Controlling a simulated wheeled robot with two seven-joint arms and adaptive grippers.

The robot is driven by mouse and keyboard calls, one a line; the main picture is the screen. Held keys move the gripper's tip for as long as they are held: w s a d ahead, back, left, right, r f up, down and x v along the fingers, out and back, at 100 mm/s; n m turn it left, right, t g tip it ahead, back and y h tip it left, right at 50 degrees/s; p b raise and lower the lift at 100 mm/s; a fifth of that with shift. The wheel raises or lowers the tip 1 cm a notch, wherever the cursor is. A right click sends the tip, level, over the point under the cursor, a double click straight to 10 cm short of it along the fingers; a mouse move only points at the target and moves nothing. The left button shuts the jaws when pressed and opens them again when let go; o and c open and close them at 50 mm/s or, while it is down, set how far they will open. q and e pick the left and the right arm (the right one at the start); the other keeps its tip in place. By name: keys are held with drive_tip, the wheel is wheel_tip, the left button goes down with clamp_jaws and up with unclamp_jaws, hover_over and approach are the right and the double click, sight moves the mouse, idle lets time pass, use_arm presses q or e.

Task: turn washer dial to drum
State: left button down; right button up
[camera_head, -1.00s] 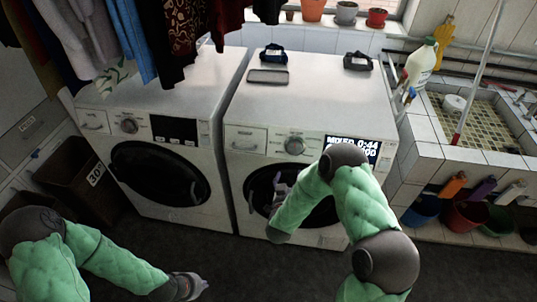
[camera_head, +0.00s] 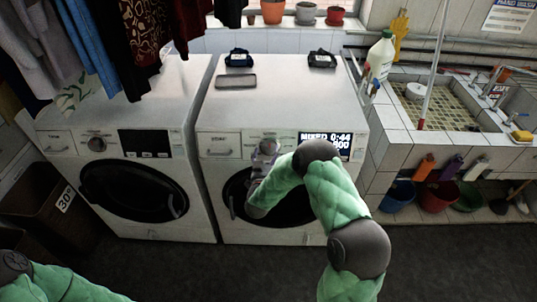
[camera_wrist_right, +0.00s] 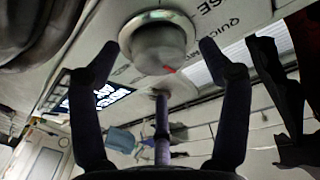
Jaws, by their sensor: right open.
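The right washer (camera_head: 290,100) has a lit display (camera_head: 338,148) reading "MIXED 0:44". Its round silver dial (camera_wrist_right: 158,45) shows in the right wrist view with a small red mark at its lower edge and printed labels around it. In the head view that dial is largely hidden behind my right gripper (camera_head: 266,150). In the right wrist view my right gripper (camera_wrist_right: 158,52) is open, with one fingertip on each side of the dial; I cannot tell whether they touch it. My left arm shows at the lower left, its gripper out of view.
A left washer (camera_head: 130,100) with its own dial (camera_head: 97,144) stands beside it. Clothes (camera_head: 100,45) hang above it. A dark bin (camera_head: 55,200) is at left. A tiled sink (camera_head: 395,140) is at right. Open floor lies in front.

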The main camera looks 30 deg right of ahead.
drive_tip(key=shift+w+d, duration=0.45)
drive_tip(key=shift+w, duration=0.05)
drive_tip(key=shift+r, duration=0.1)
drive_tip(key=c, duration=1.1)
drive_tip(key=shift+m, duration=0.3)
drive_tip(key=shift+c, duration=0.2)
